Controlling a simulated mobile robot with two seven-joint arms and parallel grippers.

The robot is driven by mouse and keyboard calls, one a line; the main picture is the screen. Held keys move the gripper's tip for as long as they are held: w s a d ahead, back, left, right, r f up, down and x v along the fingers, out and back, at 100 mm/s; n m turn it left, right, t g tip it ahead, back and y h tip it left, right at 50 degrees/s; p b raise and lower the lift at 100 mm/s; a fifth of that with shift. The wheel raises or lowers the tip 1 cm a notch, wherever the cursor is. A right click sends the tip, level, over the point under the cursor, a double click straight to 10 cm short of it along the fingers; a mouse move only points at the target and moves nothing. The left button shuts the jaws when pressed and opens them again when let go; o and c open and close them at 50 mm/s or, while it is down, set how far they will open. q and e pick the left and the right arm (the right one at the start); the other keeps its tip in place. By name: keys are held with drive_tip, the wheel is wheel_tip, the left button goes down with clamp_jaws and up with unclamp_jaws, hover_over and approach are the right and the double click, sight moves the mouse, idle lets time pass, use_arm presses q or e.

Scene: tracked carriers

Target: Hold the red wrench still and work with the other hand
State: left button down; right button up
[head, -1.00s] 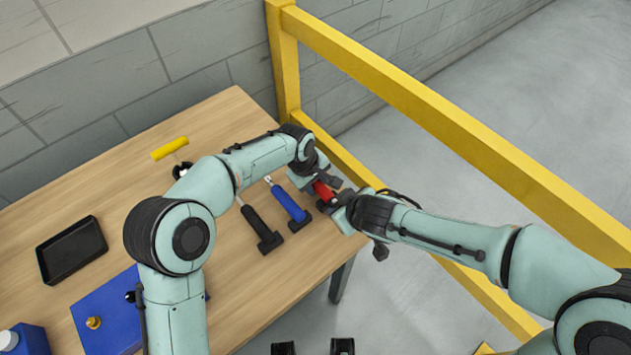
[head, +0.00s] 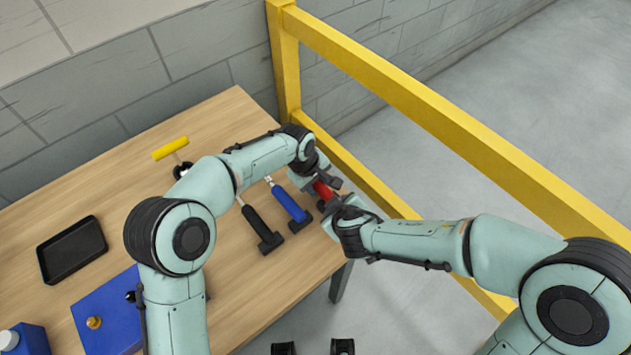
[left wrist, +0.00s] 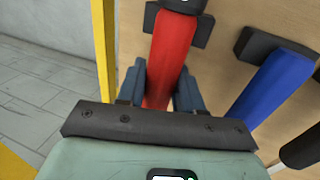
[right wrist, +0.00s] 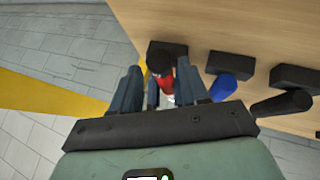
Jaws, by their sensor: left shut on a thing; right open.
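The red wrench (head: 323,190) is at the right edge of the wooden table, beside the blue-handled tool. My left gripper (head: 328,180) is shut on it. In the left wrist view the red handle (left wrist: 172,55) runs between the two dark fingers, with a dark holder block around its upper part. My right gripper (head: 336,207) is open at the near end of the red wrench. In the right wrist view the end of the red wrench (right wrist: 165,82) shows between the open fingers; I cannot tell whether they touch it. The wrench's far end is hidden by my left gripper.
A blue-handled tool (head: 289,203) and a black-handled tool (head: 257,224) lie to the left in dark holders. A yellow rail (head: 420,105) runs close on the right.

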drive_tip(key=shift+x, duration=1.1)
drive_tip(key=shift+c, duration=0.3)
drive_tip(key=c, duration=0.6)
drive_tip(key=shift+d+m+g+y, duration=0.15)
drive_tip(key=shift+m+g+y, duration=0.15)
drive_tip(key=shift+g+y, duration=0.35)
drive_tip(key=shift+w+y, duration=0.1)
drive_tip(key=shift+y, duration=0.15)
drive_tip(key=o, duration=0.7)
drive_tip(key=shift+c, duration=0.2)
